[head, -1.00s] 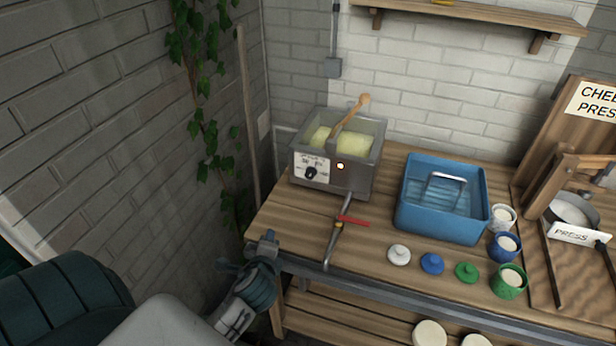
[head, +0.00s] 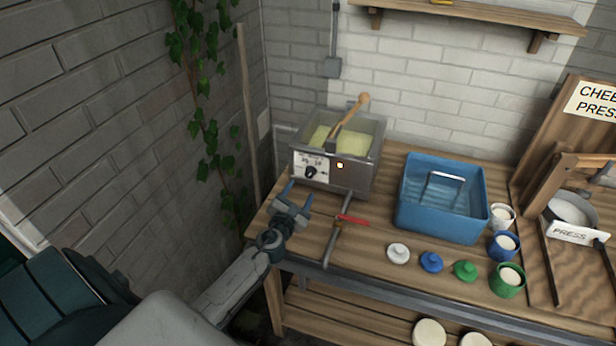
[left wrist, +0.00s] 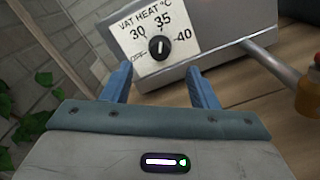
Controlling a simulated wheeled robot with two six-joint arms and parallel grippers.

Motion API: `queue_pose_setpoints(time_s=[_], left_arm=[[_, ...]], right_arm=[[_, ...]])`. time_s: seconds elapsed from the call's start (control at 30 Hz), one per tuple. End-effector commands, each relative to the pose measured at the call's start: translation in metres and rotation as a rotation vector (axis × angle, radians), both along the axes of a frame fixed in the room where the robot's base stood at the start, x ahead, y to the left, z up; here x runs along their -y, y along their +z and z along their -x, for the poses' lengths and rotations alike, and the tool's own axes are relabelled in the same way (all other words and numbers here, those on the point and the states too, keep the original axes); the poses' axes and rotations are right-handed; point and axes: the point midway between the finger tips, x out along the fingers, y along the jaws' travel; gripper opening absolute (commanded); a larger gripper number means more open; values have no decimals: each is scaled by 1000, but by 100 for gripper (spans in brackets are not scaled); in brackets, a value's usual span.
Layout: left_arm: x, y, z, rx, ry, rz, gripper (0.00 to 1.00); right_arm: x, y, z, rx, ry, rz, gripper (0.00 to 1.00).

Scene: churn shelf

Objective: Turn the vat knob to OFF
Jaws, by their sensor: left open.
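The vat (head: 356,181) is a grey metal box at the back left of the bench, with pale yellow contents. Its black knob (head: 311,172) sits on a white dial plate and shows close up in the left wrist view (left wrist: 159,49). The plate reads VAT HEAT °C with 30, 35 and 40; small lettering at lower left looks like OFF. The knob's pale mark points roughly up, near 35. My left gripper (head: 298,195) is open and empty, just short of the knob. In the left wrist view its blue fingers (left wrist: 159,72) stand either side below the knob, apart from it.
A small lamp (head: 340,165) glows on the vat front. A wooden-handled tool (head: 350,118) leans in the vat. A pipe with a red lever (head: 352,220) runs from the vat front, right of my gripper. A blue tub (head: 415,212) stands further right. Ivy (head: 205,125) hangs left.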

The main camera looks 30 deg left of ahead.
Motion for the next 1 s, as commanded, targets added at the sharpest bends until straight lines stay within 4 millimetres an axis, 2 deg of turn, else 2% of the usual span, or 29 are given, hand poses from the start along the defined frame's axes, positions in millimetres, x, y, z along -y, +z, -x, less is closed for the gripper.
queue_pose_setpoints(time_s=[0.2,0.4,0.6,0.83,0.87,1.0], left_arm=[[-10,0,-41,2,2,3,54],[-16,0,-66,1,1,4,54],[-18,0,-76,1,1,4,54],[-18,0,-76,1,1,5,54],[-18,0,-76,1,1,5,50],[-18,0,-76,1,1,5,22]], right_arm=[[2,0,0,0,1,2,36],[1,-3,0,0,1,1,36],[-2,-4,0,0,-1,-2,36],[-7,-4,0,1,-2,-7,36],[-7,-4,0,1,-2,-7,36],[-7,-4,0,1,-2,-7,36]])
